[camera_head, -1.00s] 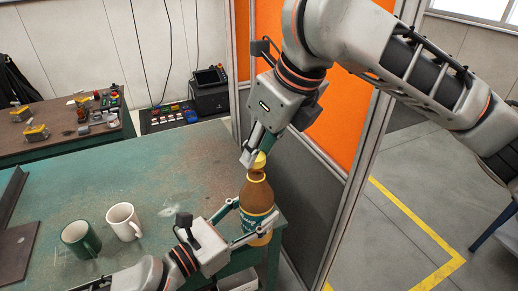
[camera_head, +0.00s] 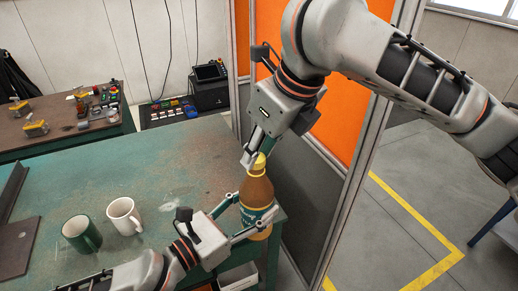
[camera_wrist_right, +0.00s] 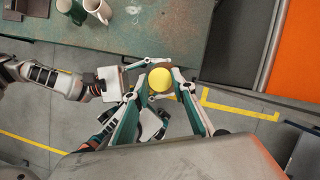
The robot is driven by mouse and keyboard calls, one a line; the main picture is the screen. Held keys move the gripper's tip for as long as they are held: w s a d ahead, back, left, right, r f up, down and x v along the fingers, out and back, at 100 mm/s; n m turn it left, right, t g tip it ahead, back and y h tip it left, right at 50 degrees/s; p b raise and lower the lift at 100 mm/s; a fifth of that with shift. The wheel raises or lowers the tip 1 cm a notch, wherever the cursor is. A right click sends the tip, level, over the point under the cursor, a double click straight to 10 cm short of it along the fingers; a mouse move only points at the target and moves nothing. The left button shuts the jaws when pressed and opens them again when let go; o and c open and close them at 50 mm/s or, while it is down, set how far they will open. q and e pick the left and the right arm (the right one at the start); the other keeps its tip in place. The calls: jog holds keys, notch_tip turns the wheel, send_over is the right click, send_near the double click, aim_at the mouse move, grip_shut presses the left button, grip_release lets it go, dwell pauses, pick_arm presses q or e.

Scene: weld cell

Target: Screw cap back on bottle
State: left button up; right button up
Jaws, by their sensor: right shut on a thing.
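The brown bottle (camera_head: 257,190) with a dark label stands upright at the right corner of the green table. My left gripper (camera_head: 256,211) has its fingers on either side of the bottle's body and looks shut on it. The yellow cap (camera_head: 259,161) is at the top of the bottle, and my right gripper (camera_head: 252,159) is shut on it from above. The right wrist view shows the cap (camera_wrist_right: 160,80) from above between the right gripper's fingers (camera_wrist_right: 161,83). The cap hides the bottle's mouth, so I cannot tell whether the threads are engaged.
A green mug (camera_head: 78,238) and a white mug (camera_head: 123,218) stand left on the green table (camera_head: 165,170). A brown metal piece (camera_head: 18,245) lies at its left edge. A framed screen (camera_head: 345,130) stands close behind the right gripper. The table's middle is clear.

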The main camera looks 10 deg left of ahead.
jog(key=shift+f, duration=0.5)
jog(key=m, duration=0.2)
jog(key=m+t+h, duration=0.1)
jog(key=m, duration=0.1)
jog(key=shift+s+a+r, duration=0.1)
jog(key=shift+s+a, duration=0.05)
jog(key=m, duration=0.1)
jog(key=m+h, duration=0.1)
jog(key=m, duration=0.1)
jog(key=m+t+h, duration=0.1)
jog(key=m, duration=0.1)
jog(key=shift+a, duration=0.25)
jog(key=m+h, duration=0.1)
jog(key=m, duration=0.3)
jog(key=shift+a+h, duration=0.15)
jog(key=shift+h, duration=0.25)
jog(key=m+h, duration=0.1)
jog(key=m, duration=0.2)
jog(key=shift+g, duration=0.3)
jog(key=o, duration=0.7)
jog(key=shift+c, duration=0.2)
